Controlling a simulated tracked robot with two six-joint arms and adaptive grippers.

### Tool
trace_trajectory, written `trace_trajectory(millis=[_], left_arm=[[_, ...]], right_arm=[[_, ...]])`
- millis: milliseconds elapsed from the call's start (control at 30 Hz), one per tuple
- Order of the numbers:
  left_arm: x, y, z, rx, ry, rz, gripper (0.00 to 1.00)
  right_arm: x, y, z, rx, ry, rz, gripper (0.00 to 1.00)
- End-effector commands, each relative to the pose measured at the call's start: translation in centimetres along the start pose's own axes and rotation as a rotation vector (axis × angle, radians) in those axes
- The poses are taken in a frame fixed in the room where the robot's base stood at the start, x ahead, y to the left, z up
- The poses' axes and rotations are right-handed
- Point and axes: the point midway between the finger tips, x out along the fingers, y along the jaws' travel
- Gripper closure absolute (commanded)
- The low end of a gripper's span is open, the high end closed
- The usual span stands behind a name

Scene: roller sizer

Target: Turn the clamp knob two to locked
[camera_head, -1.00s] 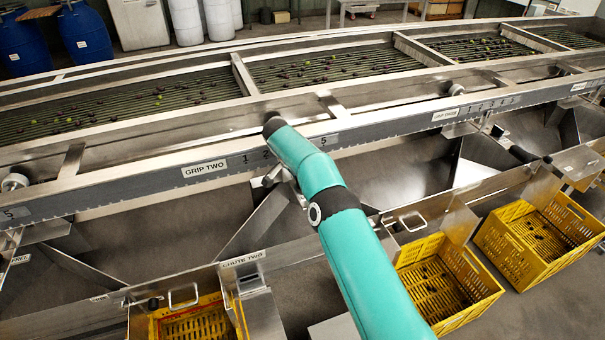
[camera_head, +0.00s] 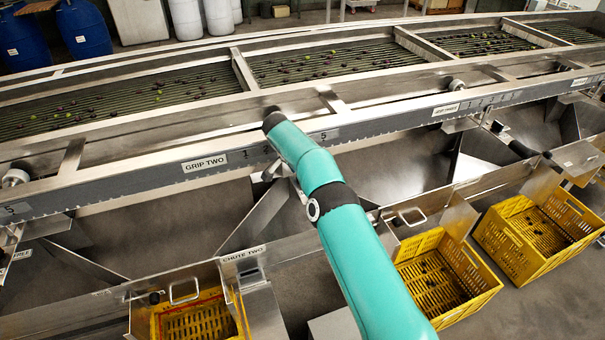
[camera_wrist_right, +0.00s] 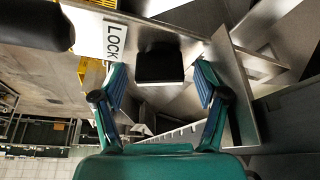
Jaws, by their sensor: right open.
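In the right wrist view a black knob (camera_wrist_right: 160,65) sits ahead of my right gripper (camera_wrist_right: 160,82), between the two spread fingers and slightly beyond the tips. The gripper is open, with a visible gap on each side of the knob. A white plate reading LOCK (camera_wrist_right: 114,40) is just left of the knob. I cannot read a number on this knob. In the head view my right arm reaches up to the rail near the GRIP TWO label (camera_head: 204,163); the arm hides its gripper and the knob. My left gripper is in neither view.
The steel rail (camera_head: 120,188) and roller bed with olives (camera_head: 320,66) run across the head view. Below are the CHUTE TWO panel (camera_head: 243,254) and yellow crates (camera_head: 440,275). A dark rounded part (camera_wrist_right: 45,25) and slanted steel plates (camera_wrist_right: 235,80) flank the knob.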

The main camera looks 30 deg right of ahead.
Motion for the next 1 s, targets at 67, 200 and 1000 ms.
trace_trajectory(millis=[67,200,1000], left_arm=[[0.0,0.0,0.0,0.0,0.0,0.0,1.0],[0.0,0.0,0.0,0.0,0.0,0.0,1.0],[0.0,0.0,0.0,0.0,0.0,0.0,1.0]], right_arm=[[-0.5,0.0,0.0,0.0,0.0,-0.001,0.27],[-2.3,-0.1,-0.1,0.001,0.001,-0.004,0.27],[-11.8,-0.1,0.0,0.0,0.0,-0.001,0.27]])
